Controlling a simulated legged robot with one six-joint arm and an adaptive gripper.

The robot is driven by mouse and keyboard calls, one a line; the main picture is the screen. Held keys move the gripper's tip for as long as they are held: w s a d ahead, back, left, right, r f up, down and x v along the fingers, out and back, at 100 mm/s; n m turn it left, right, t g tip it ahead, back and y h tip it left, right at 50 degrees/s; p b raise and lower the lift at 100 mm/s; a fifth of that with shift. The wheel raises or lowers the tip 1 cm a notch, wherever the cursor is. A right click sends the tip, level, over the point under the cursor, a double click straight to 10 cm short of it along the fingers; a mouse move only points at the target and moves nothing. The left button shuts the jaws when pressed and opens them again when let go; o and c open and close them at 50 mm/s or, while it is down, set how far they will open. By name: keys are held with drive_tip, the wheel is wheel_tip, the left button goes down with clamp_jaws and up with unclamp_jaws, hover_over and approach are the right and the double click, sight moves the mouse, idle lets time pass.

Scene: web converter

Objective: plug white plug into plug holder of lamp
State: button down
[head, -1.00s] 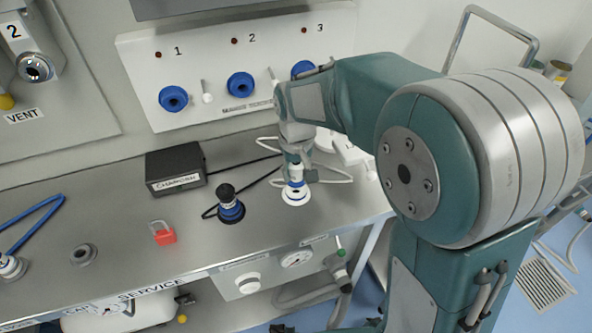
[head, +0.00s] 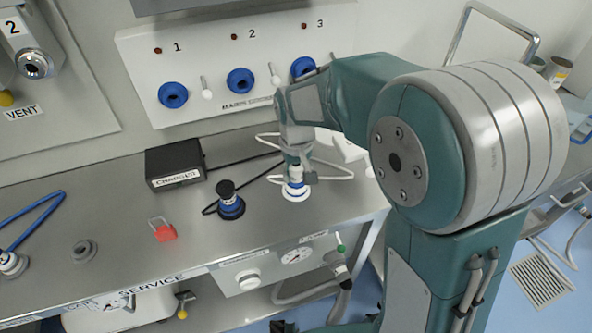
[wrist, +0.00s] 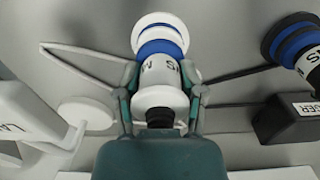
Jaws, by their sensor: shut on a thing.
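The white plug (wrist: 163,72) has a white flange, a blue band and a white body with dark letters. It also shows in the head view (head: 297,194), flange down at the bench, right of the black plug. My gripper (wrist: 161,82) is shut on its body, one finger on each side; it also shows in the head view (head: 294,170). I cannot tell whether the flange touches the bench. A white box (wrist: 20,112) with a partly cut-off label starting "LA" is at the left of the wrist view. Its plug holder cannot be made out.
A black plug (head: 229,203) stands close left of the white one, by a black charger box (head: 176,166). A white cable (head: 325,177) loops around my gripper. A red padlock (head: 163,230) lies farther left. Blue sockets (head: 241,81) line the wall panel.

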drive_tip(key=shift+f, duration=0.65)
idle(0.3)
drive_tip(key=shift+c, duration=0.6)
unclamp_jaws()
wheel_tip(320, 180, up, 12)
drive_tip(key=shift+f, duration=0.1)
